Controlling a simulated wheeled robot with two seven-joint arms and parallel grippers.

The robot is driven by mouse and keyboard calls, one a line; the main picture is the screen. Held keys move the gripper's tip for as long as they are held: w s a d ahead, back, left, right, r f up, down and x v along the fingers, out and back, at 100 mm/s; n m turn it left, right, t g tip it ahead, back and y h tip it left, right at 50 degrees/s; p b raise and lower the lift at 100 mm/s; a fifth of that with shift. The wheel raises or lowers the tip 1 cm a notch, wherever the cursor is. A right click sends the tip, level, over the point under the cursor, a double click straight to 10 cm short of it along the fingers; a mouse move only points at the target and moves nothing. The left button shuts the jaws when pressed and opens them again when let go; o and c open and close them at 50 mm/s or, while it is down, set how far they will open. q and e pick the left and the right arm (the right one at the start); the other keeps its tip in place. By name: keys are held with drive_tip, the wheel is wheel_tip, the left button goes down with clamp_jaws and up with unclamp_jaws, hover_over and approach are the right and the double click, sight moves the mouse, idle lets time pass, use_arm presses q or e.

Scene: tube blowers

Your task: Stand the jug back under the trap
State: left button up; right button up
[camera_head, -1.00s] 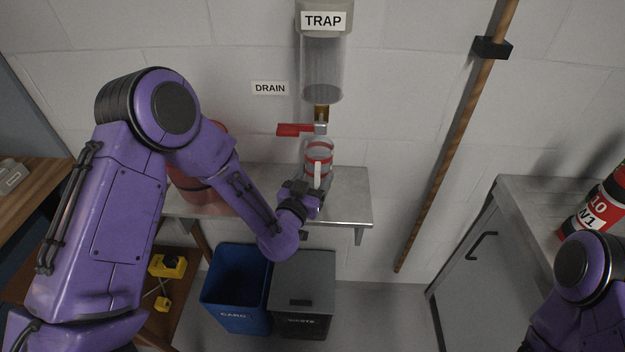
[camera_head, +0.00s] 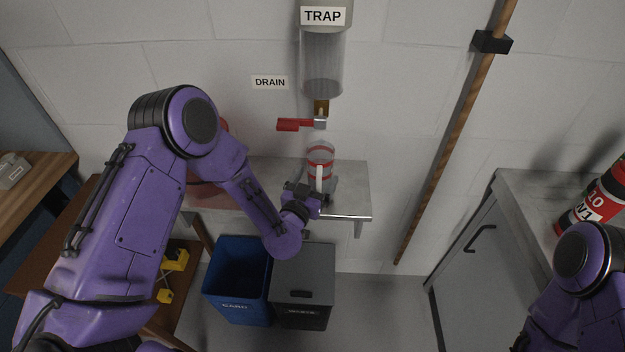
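The trap (camera_head: 322,66) is a clear cylinder on the wall under a TRAP label, with a brass outlet and a red-handled drain valve (camera_head: 298,124) below it. The jug (camera_head: 320,158), clear with red bands and a pale handle, is upright just below the valve, over the metal shelf (camera_head: 350,188). My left gripper (camera_head: 316,190) is at the jug's handle on its near side and looks closed on it. I cannot tell whether the jug's base touches the shelf. My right arm is at the lower right; its gripper is out of frame.
A red rounded object (camera_head: 208,188) is on the shelf's left, partly behind my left arm. A blue CARD bin (camera_head: 238,280) and a grey WASTE bin (camera_head: 303,285) stand below.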

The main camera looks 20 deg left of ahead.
use_arm(q)
drive_tip(key=shift+r+p, duration=0.3)
drive_tip(key=shift+r, duration=0.05)
drive_tip(key=s+b, duration=0.5)
drive_tip(key=s, duration=0.7)
drive_tip(key=shift+a+f, duration=0.15)
drive_tip(key=shift+a, duration=0.2)
